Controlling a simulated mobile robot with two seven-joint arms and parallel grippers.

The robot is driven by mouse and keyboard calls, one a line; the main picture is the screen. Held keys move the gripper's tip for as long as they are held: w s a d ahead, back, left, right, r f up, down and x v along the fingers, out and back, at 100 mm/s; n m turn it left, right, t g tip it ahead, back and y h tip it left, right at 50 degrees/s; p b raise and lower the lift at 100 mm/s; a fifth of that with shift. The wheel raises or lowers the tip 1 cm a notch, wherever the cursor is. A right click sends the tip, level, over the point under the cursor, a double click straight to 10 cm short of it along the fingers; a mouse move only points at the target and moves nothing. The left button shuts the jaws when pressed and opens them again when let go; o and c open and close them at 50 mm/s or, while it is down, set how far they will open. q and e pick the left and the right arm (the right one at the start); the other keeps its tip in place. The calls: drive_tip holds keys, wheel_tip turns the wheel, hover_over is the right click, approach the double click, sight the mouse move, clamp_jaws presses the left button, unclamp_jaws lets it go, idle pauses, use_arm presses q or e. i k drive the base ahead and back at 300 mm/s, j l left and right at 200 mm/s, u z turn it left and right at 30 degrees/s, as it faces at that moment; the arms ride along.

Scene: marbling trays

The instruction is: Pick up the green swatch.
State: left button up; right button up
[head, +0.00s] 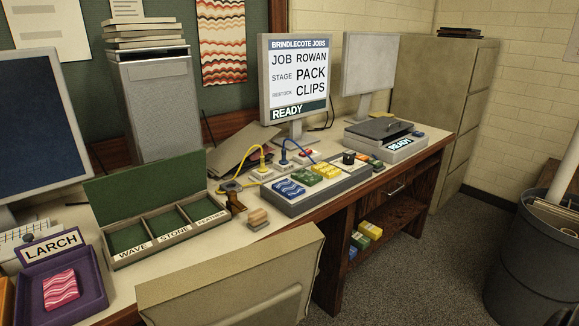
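A green swatch (307,178) lies on the long grey console at the middle of the desk. It sits between a blue wavy swatch (289,188) on its left and a yellow swatch (326,171) on its right. Another small green item (370,230) is on the shelf under the desk, with a yellow item (360,240) and a blue item beside it. A pink wavy swatch (60,289) lies in the purple tray (91,300) labelled LARCH. Neither of my grippers is in view.
An open green-lined box (128,261) has compartments labelled WAVE, STONE and FEATHER, which look empty. A beige chair back (235,275) stands before the desk. A wooden stamp-like block (258,218) and yellow and blue cables are near the console. A monitor (296,85) reads JOB ROWAN, PACK, CLIPS, READY.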

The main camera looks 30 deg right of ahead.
sight(309, 179)
drive_tip(key=i+l+u, duration=0.1)
drive_tip(key=l, duration=0.6)
drive_tip(key=i+l+u, duration=0.1)
drive_tip(key=l, duration=0.6)
drive_tip(key=i+l+u, duration=0.1)
drive_tip(key=l, duration=0.6)
